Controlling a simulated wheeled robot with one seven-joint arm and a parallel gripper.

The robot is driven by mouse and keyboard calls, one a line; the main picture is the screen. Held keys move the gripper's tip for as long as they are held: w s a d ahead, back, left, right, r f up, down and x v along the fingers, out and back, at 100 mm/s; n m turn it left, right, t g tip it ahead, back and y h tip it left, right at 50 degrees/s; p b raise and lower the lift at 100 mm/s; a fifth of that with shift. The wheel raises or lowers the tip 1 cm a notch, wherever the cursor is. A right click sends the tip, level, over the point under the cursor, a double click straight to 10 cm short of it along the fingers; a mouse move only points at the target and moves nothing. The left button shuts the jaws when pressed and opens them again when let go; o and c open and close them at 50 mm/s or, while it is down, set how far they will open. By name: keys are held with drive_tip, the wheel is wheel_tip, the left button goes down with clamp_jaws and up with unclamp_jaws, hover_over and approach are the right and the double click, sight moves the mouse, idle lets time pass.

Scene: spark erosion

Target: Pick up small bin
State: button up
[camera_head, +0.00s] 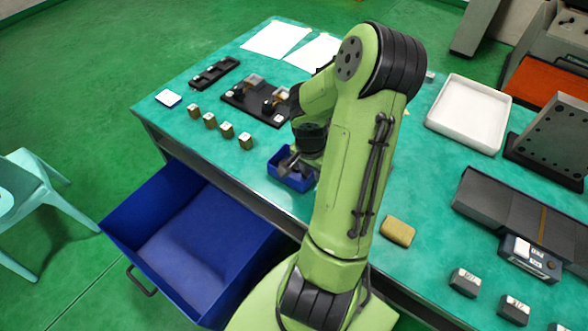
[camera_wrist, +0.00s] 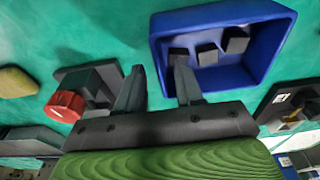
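The small blue bin (camera_head: 283,177) sits on the green tabletop near its front edge, partly hidden by my arm in the head view. In the wrist view the small bin (camera_wrist: 270,62) fills the upper right and holds three dark blocks (camera_wrist: 207,54). My gripper (camera_wrist: 158,65) is open. One finger appears outside the bin's left wall and the other overlaps the bin's inside, so the wall shows between them. I cannot tell whether either finger touches it. In the head view my gripper (camera_head: 296,160) is low at the bin.
A large open blue drawer (camera_head: 205,235) juts out below the table's front edge. Several small blocks (camera_head: 227,130) and dark fixtures (camera_head: 262,97) stand left of the bin. A red-knobbed device (camera_wrist: 66,105) is close to my left finger. A tan block (camera_head: 398,231) lies to the right.

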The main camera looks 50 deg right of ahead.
clamp_jaws()
idle(1.4)
